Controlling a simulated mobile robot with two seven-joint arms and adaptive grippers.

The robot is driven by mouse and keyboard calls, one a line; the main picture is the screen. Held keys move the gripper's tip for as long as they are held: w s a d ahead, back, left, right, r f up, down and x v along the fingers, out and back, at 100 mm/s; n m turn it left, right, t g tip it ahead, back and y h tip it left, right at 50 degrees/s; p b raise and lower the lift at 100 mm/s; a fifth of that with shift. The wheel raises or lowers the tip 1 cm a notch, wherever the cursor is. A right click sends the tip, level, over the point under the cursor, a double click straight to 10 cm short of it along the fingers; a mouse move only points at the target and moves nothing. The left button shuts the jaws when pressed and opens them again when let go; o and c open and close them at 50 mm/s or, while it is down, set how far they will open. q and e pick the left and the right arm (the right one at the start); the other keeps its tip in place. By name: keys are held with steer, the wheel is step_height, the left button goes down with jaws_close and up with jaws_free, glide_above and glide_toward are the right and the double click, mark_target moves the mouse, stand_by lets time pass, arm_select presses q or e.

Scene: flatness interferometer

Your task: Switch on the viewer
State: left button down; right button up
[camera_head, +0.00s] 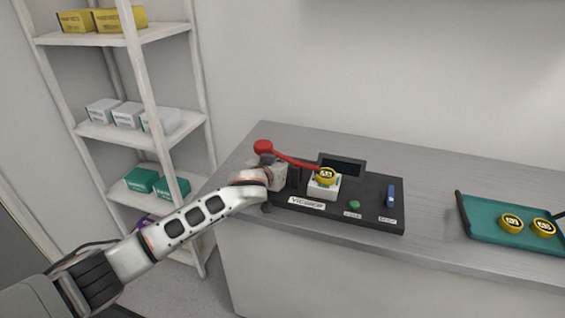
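The viewer is a black device base (335,213) on the grey bench, with a small dark screen (341,166) at its back. On it are a white block (323,187) with a yellow round piece (327,175) on top, a green button (354,204) and an upright blue switch (391,195). A red lever (292,161) with a red ball knob (263,147) runs from the left toward the yellow piece. My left gripper (279,177) is at the base's left end, just below the knob; its fingers are too small and hidden to judge. The dark screen shows no picture.
A teal tray (480,222) with two yellow round pieces (511,222) lies at the right on the bench (425,170). White shelves (130,135) with boxes stand at the left. The bench between device and tray is clear.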

arm_select(q)
steer(key=shift+w+d+f, duration=0.15)
steer(key=shift+w, duration=0.25)
steer(key=shift+s+d+f, duration=0.15)
steer(key=shift+d, duration=0.35)
steer(key=shift+a+f+t+h, duration=0.25)
steer(key=shift+f+t+h, duration=0.05)
steer(key=shift+t, duration=0.1)
steer(key=shift+a, duration=0.2)
